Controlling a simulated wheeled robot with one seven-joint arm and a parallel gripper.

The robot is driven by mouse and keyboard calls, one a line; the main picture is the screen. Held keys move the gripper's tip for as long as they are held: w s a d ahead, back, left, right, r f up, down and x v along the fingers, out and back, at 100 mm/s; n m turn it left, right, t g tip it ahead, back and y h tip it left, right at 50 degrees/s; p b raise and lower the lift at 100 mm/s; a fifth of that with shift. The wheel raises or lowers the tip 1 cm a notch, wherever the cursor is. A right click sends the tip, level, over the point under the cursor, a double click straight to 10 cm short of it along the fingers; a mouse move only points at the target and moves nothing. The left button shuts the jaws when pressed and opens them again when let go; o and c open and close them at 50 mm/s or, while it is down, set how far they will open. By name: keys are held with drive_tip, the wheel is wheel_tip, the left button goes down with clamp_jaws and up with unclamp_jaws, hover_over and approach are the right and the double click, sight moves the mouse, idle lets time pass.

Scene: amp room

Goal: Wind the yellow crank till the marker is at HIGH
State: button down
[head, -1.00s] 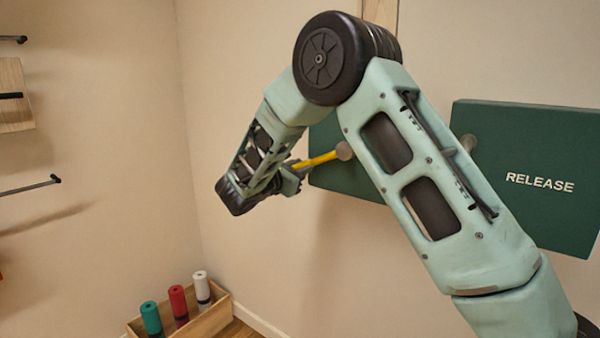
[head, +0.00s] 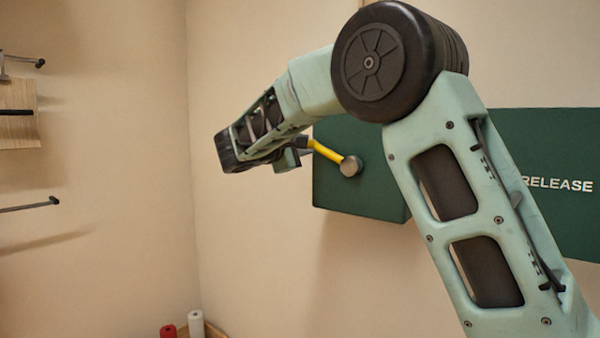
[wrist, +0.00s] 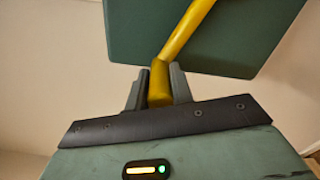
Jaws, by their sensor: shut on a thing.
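The yellow crank (head: 326,152) sticks out to the upper left from a grey round hub (head: 350,166) on a dark green box (head: 358,196) on the wall. My gripper (head: 300,150) is at the crank's outer end. In the wrist view, my gripper (wrist: 158,88) is shut on the end of the yellow crank (wrist: 180,38), with a finger on each side. The green box (wrist: 235,30) is behind it. No marker and no HIGH label show in either view; my arm hides part of the box.
A second green panel reading RELEASE (head: 556,185) is at the right, partly behind my arm. Dark pegs (head: 30,206) and a wooden board (head: 18,130) are on the left wall. Red (head: 168,331) and white (head: 196,324) cylinders stand at the bottom.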

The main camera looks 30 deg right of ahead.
drive_tip(key=s+d+r+m+b, duration=0.2)
drive_tip(key=s+r+m+b, duration=0.3)
drive_tip(key=m+b, duration=0.3)
drive_tip(key=shift+s+r+b, duration=0.3)
drive_tip(key=shift+r+b, duration=0.3)
drive_tip(key=shift+b, duration=0.65)
drive_tip(key=c, duration=1.2)
unclamp_jaws()
drive_tip(key=shift+s, duration=0.1)
drive_tip(key=p+v, duration=0.1)
drive_tip(key=v, duration=1.6)
drive_tip(key=shift+a+p, duration=0.15)
drive_tip(key=shift+p, duration=0.15)
